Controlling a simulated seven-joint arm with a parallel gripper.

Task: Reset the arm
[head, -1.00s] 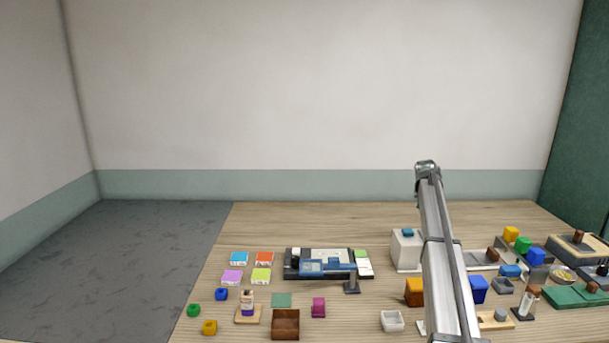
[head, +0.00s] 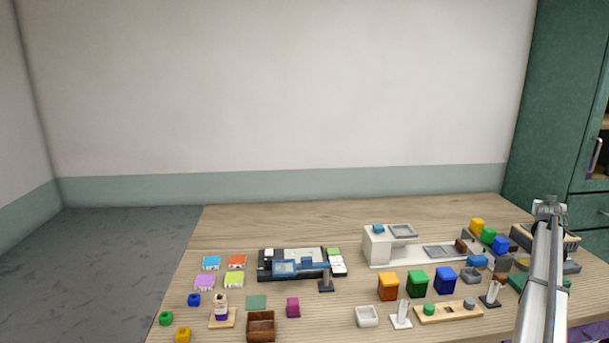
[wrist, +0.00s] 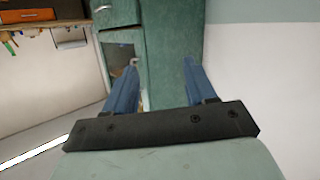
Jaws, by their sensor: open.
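My gripper (wrist: 162,62) shows in the wrist view with its two blue fingers spread apart and nothing between them. Beyond the fingers are a green cabinet and a pale wall. In the head view my grey arm stands raised at the right edge, over the right end of the wooden table (head: 330,215). I cannot make out the gripper's fingers in the head view.
On the table are a white machine (head: 377,247), orange (head: 388,287), green (head: 418,283) and blue (head: 445,281) bins, a black-and-blue device (head: 300,266), a brown box (head: 261,327) and several small coloured blocks. The table's back strip is clear. A green cabinet (head: 560,110) stands at right.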

